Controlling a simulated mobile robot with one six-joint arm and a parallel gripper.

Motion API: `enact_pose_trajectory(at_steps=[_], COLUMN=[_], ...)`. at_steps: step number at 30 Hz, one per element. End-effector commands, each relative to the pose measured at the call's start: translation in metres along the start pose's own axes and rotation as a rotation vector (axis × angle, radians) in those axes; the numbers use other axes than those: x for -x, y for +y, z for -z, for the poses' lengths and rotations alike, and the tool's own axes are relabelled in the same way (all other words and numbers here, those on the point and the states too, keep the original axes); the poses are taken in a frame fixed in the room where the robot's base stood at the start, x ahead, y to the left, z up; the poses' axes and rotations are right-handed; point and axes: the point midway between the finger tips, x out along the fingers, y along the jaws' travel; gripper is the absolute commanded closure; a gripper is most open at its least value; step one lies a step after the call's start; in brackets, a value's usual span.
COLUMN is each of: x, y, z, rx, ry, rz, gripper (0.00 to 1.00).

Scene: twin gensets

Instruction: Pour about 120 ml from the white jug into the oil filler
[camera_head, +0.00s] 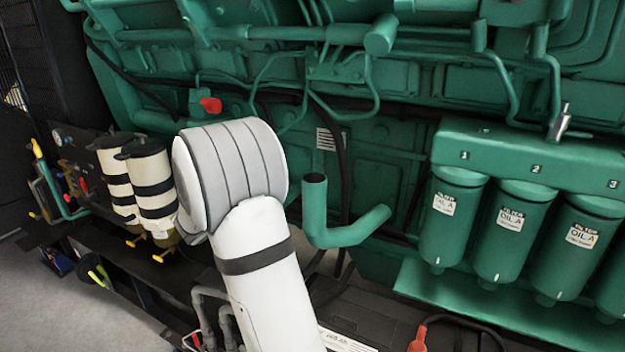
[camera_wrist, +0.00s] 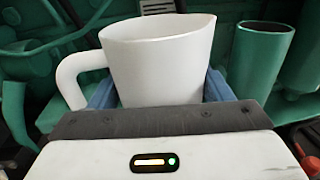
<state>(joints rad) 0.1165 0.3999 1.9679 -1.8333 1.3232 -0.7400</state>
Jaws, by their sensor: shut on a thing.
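The white jug (camera_wrist: 155,65) fills the middle of the wrist view, with its handle on the left and its lip toward the right. It looks about upright; what is inside is hidden. My gripper (camera_wrist: 160,92) is shut on the jug, a blue finger on each side. The oil filler (camera_wrist: 262,62) is the green open-topped pipe just right of the jug, apart from it in the picture. In the head view the filler (camera_head: 315,212) stands right of my white arm, which hides the gripper and jug.
Green filters (camera_head: 515,222) with labels hang to the right. Two cream-and-black canisters (camera_head: 137,185) stand left of my arm. A dark hose (camera_head: 343,165) runs behind the filler. The green engine block (camera_head: 385,140) closes off the back, with pipes above. A red-handled item (camera_head: 418,338) is low right.

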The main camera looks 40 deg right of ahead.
Motion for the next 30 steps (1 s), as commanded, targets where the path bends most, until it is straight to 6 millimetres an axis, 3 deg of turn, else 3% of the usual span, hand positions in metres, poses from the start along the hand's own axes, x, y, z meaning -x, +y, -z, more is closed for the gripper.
enact_pose_trajectory(at_steps=[11, 30], x=[0.000, -0.008], y=[-0.006, -0.031], z=[-0.009, -0.039], rx=[-0.098, -0.479], ry=[0.032, 0.175], rz=[-0.028, -0.035], gripper=[0.61, 0.61])
